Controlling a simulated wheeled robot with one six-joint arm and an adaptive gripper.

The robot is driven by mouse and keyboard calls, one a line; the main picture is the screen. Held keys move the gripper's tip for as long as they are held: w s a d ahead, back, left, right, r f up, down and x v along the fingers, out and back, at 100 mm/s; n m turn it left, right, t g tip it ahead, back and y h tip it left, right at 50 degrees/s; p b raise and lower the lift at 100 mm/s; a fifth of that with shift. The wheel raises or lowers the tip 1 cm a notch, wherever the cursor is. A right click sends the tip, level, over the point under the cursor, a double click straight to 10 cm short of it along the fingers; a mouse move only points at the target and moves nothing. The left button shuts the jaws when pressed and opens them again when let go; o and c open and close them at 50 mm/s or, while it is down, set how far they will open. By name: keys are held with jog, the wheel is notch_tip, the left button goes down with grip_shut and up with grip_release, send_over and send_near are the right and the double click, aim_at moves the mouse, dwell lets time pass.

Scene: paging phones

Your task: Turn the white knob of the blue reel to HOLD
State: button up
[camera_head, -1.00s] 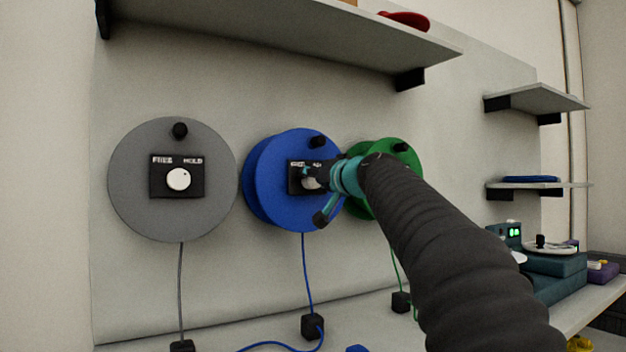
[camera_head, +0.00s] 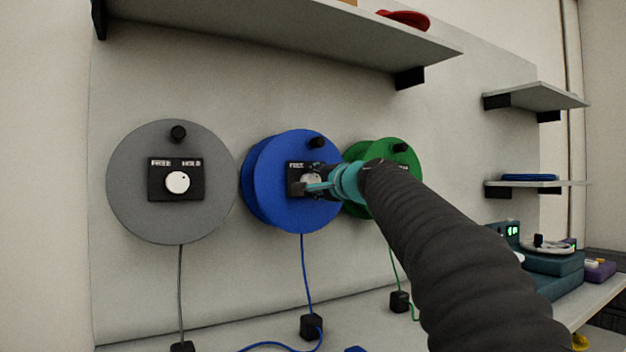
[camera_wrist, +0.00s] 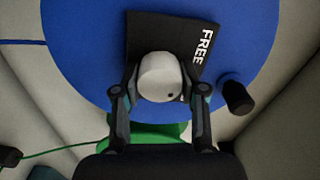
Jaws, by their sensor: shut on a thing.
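The blue reel (camera_head: 275,200) hangs on the wall panel between a grey and a green reel. Its black plate carries the word FREE; the other label is hidden behind my gripper in the head view. The white knob (camera_wrist: 160,77) sits on this plate, with a small dark dot near its edge in the wrist view. My gripper (camera_wrist: 160,90) is shut on the white knob, one finger on each side. In the head view my gripper (camera_head: 312,184) covers part of the knob and plate.
The grey reel (camera_head: 130,195) hangs to the left and the green reel (camera_head: 412,155) to the right, partly behind my arm. The blue reel's black crank handle (camera_wrist: 237,97) is close to my gripper. A shelf (camera_head: 270,35) runs above.

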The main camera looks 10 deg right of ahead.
jog(key=shift+m, duration=0.9)
jog(key=o, duration=1.1)
jog(key=shift+o, duration=0.2)
jog(key=v, duration=1.2)
